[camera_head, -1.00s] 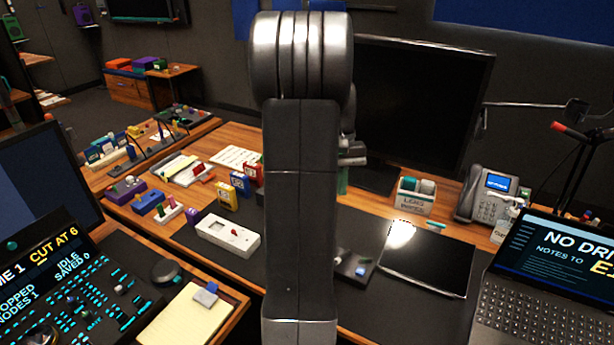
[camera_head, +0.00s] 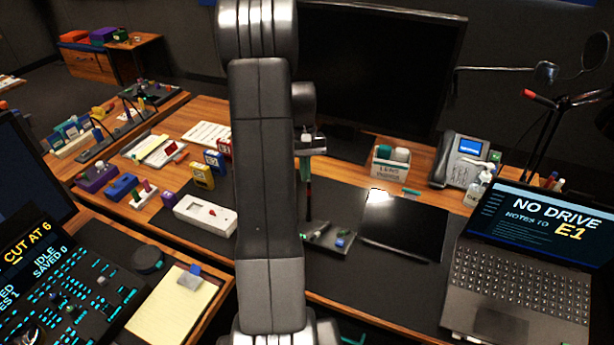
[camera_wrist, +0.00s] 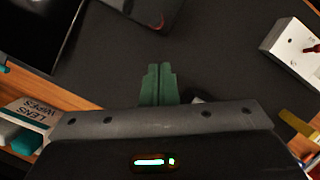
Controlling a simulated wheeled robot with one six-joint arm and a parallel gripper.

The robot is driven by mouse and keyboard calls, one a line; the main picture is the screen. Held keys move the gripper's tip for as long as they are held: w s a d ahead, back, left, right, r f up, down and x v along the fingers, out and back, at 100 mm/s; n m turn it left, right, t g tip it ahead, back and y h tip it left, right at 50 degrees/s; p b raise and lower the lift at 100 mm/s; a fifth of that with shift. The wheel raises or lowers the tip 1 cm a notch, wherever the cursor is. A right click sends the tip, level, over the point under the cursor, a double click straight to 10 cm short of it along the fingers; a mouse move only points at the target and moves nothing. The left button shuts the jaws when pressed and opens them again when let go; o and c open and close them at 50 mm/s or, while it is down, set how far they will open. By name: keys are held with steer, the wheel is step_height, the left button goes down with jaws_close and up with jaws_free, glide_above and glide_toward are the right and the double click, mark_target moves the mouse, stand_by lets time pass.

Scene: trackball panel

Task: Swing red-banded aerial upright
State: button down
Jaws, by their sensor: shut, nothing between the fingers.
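My gripper (camera_head: 303,178) hangs over the dark desk mat, half behind my arm in the head view. In the wrist view its green fingers (camera_wrist: 158,85) are shut together and empty, with bare mat beyond them. A thin dark, near-upright rod with a reddish part (camera_head: 308,195) shows just below the gripper, at the left side of a small dark panel (camera_head: 340,240) with a blue part. It may be the red-banded aerial; whether the fingers touch it I cannot tell. A dark box with a small red mark (camera_wrist: 150,12) lies at the wrist view's top edge.
A black tablet (camera_head: 405,225), lens-wipes box (camera_head: 390,163), phone (camera_head: 465,160), laptop (camera_head: 530,250) and large monitor (camera_head: 385,75) are to the right and behind.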

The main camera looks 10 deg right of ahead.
steer(key=shift+s+r, duration=0.15)
steer(key=shift+s, duration=1.35)
steer(key=shift+s+a+t+h+b, duration=0.45)
steer(key=shift+s+t+b, duration=0.2)
steer(key=shift+b, duration=0.3)
steer(key=shift+w+r, duration=0.1)
step_height(320, 180, up, 13)
steer(key=w, duration=0.3)
steer(key=shift+r, duration=0.2)
